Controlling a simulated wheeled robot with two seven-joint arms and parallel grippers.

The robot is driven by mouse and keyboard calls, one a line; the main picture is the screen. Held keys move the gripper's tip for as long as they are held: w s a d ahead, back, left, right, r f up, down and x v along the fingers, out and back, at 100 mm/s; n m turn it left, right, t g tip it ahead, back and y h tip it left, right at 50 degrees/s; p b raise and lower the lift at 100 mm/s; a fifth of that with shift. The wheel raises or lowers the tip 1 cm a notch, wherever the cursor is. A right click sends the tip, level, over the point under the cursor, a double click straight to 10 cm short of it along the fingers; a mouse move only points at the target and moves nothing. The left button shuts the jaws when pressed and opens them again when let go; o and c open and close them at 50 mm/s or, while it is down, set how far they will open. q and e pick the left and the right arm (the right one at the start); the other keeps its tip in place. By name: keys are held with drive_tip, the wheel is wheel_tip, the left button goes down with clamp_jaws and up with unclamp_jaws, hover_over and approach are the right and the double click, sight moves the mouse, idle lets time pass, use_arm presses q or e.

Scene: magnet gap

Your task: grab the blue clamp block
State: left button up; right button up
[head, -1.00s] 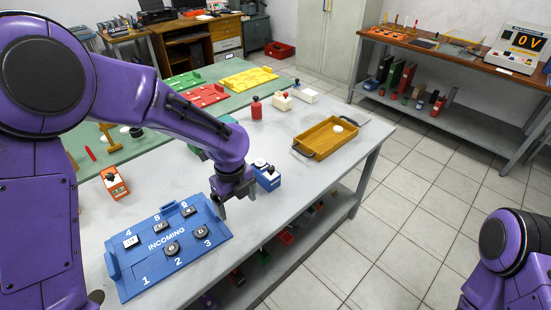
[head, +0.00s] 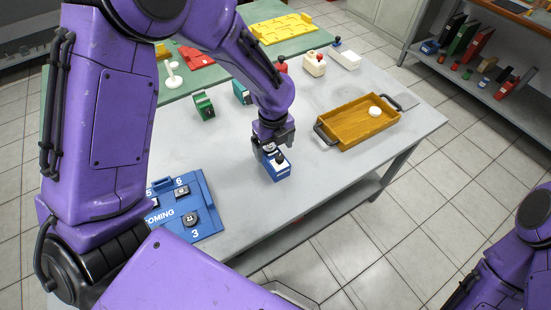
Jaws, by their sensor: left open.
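The blue clamp block (head: 277,171) stands on the grey table, with a white label face and a dark knob on top. My left gripper (head: 273,150) is open and right at the block's far upper end, its fingers close above or around that end. I cannot tell whether the fingers touch it. My arm hides part of the table behind. My right arm shows at the lower right edge, but its gripper is out of view.
A yellow tray (head: 350,128) with a white disc stands to the right. The blue INCOMING board (head: 207,214) lies to the left, partly hidden by my arm. A green block (head: 204,106) and a white block (head: 346,58) stand farther back. Table right of the clamp block is clear.

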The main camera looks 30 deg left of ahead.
sight(274, 153)
use_arm(q)
drive_tip(key=f, duration=0.4)
drive_tip(key=w+f+p, duration=0.1)
drive_tip(key=f, duration=0.1)
drive_tip(key=shift+a+f, duration=0.15)
drive_tip(key=shift+a, duration=0.05)
drive_tip(key=shift+s+r, duration=0.2)
drive_tip(key=shift+s, duration=0.05)
drive_tip(key=shift+c, duration=0.6)
drive_tip(key=shift+w, duration=0.1)
drive_tip(key=c, duration=1.2)
